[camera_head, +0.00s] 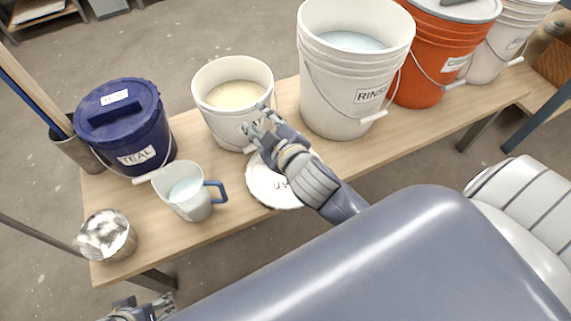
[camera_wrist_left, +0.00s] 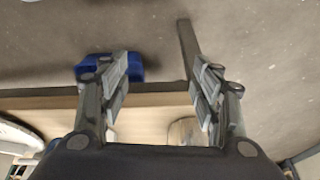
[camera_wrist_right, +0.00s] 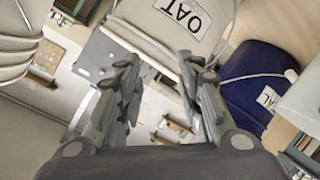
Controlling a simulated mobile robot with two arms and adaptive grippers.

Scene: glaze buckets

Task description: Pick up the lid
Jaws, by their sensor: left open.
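A round white lid (camera_head: 262,193) with a partly hidden label lies flat on the wooden bench, in front of the cream-filled white bucket (camera_head: 210,77). My right wrist and hand cover part of the lid. My right gripper (camera_head: 258,124) is over the front of that bucket, beyond the lid, with nothing seen in its jaws. The right wrist view shows its fingers (camera_wrist_right: 160,95) apart and the bucket's OAT label (camera_wrist_right: 188,15) ahead. My left gripper (camera_head: 150,306) is low at the bottom left, off the bench's front edge. Its fingers (camera_wrist_left: 160,88) are open and empty.
A lidded blue TEAL bucket (camera_head: 165,148), a pitcher (camera_head: 190,195) with a blue handle and a shiny metal bowl (camera_head: 108,236) stand to the left. The RINSE bucket (camera_head: 335,95) and an orange bucket (camera_head: 420,75) stand to the right. The bench front between pitcher and lid is narrow.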

